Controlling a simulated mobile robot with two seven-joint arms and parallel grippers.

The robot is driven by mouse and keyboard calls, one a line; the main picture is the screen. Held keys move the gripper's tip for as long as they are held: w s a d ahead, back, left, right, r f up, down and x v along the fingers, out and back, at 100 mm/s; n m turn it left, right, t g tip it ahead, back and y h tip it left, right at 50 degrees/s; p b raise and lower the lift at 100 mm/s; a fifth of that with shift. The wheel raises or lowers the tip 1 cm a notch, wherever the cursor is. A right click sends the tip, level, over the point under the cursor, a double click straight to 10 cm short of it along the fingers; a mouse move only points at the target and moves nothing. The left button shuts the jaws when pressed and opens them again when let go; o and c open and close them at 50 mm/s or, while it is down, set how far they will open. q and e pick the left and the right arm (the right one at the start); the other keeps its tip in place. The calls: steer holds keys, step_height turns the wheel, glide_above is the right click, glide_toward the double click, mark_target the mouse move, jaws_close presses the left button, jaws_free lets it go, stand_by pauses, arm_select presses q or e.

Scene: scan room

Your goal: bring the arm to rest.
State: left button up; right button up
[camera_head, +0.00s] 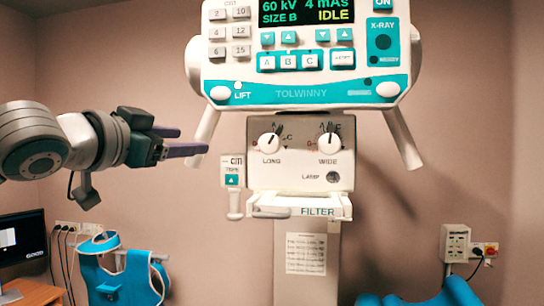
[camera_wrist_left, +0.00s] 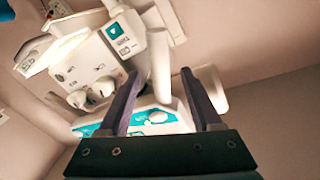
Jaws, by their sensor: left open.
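My left arm comes in from the left in the head view. Its gripper (camera_head: 190,142) is held up in the air, pointing right, left of the X-ray machine's knob panel (camera_head: 300,165). The machine shows behind the fingers there, and I see no contact. My right gripper does not show in either view.
The X-ray console (camera_head: 305,60) with its display and buttons fills the upper middle. Below the knobs is a filter tray (camera_head: 318,207). A blue apron (camera_head: 120,275) hangs at lower left beside a monitor (camera_head: 22,240). A wall box (camera_head: 455,243) is at right.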

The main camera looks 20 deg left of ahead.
arm_select(q)
steer(key=shift+s+d, duration=0.1)
steer(key=shift+s, duration=0.55)
steer(key=s+d+f+n+g+p, duration=0.1)
steer(key=s+d+f+g, duration=0.3)
steer(key=f, duration=0.5)
steer(key=s+d+f+g+p, duration=0.1)
steer(key=s+d+f+g, duration=0.25)
steer(key=s+f, duration=0.45)
steer(key=s+d+f+g, duration=0.3)
steer(key=s+f, duration=0.2)
steer(key=s, duration=0.4)
steer(key=s+d+f+n+g+p, duration=0.1)
steer(key=s+d+f+g, duration=0.3)
steer(key=s, duration=0.5)
steer(key=shift+f+n+h, duration=0.3)
steer(key=shift+f, duration=0.6)
steer(key=shift+s, duration=0.1)
